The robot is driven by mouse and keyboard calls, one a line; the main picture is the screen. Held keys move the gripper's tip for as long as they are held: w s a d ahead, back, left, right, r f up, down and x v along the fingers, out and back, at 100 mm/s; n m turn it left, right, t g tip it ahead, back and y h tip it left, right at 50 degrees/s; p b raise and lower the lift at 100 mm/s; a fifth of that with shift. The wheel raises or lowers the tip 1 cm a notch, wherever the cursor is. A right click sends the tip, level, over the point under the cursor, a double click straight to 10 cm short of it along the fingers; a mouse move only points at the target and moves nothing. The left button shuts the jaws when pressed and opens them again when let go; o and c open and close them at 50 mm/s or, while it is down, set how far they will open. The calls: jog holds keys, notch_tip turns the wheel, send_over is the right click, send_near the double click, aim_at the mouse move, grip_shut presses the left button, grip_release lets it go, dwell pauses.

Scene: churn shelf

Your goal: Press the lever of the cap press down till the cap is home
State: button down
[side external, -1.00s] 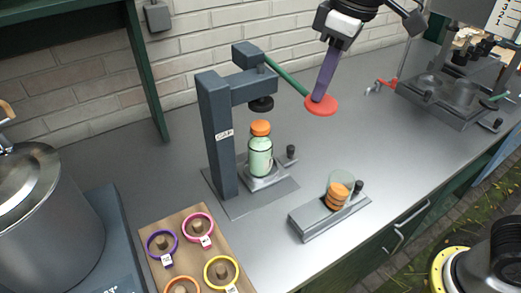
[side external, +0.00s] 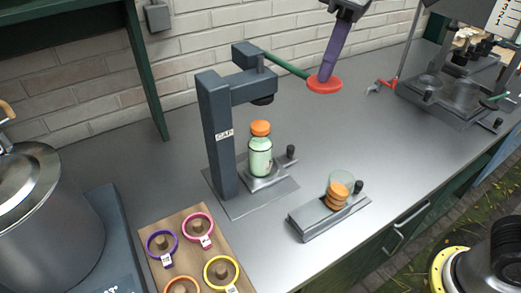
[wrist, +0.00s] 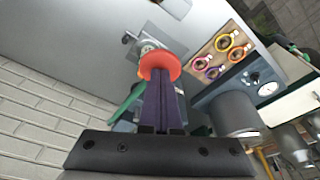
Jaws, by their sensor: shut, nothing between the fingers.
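The cap press (side external: 218,130) is a dark blue-grey stand marked CAP. Its green lever (side external: 287,65) runs right and slightly down to a red round end (side external: 324,85). The black press head (side external: 263,99) is above a pale green bottle (side external: 260,157) with an orange cap (side external: 260,128); a gap shows between head and cap. My gripper (side external: 324,77) is shut and empty, its purple fingers pointing down with the tips at the top of the red end. In the wrist view the fingers (wrist: 160,85) meet the red end (wrist: 160,66), which hides part of the press.
A grey holder (side external: 320,220) with stacked orange caps (side external: 337,196) stands right of the press. A wooden board (side external: 195,245) with coloured rings lies in front. A large pot (side external: 45,215) is at left. The counter behind the lever is clear.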

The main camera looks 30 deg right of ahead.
jog(key=shift+r, duration=2.95)
